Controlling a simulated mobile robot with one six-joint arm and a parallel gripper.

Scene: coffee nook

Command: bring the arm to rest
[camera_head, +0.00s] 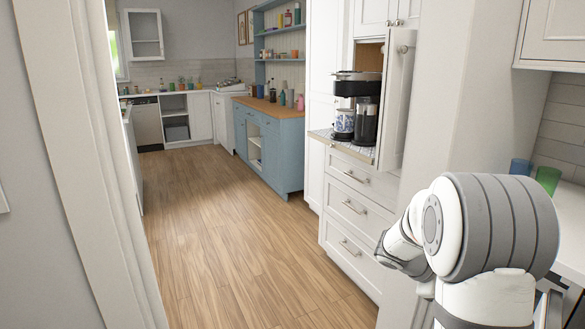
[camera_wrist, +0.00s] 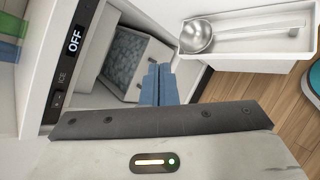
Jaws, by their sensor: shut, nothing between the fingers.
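My gripper (camera_wrist: 158,84) shows in the wrist view. Its blue-grey fingers are together with nothing between them. They point at the front of an appliance with an "OFF" display (camera_wrist: 75,40) and an "ICE" label. The fingertips overlap the opening beside an ice-filled bin (camera_wrist: 130,62); I cannot tell if they touch it. In the head view my arm (camera_head: 470,240) is folded at the lower right, and the gripper is hidden there.
A metal scoop (camera_wrist: 198,36) lies in a white tray (camera_wrist: 245,50) near the fingers. A coffee machine (camera_head: 357,84) stands in an open cabinet. The wooden floor (camera_head: 215,230) is clear.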

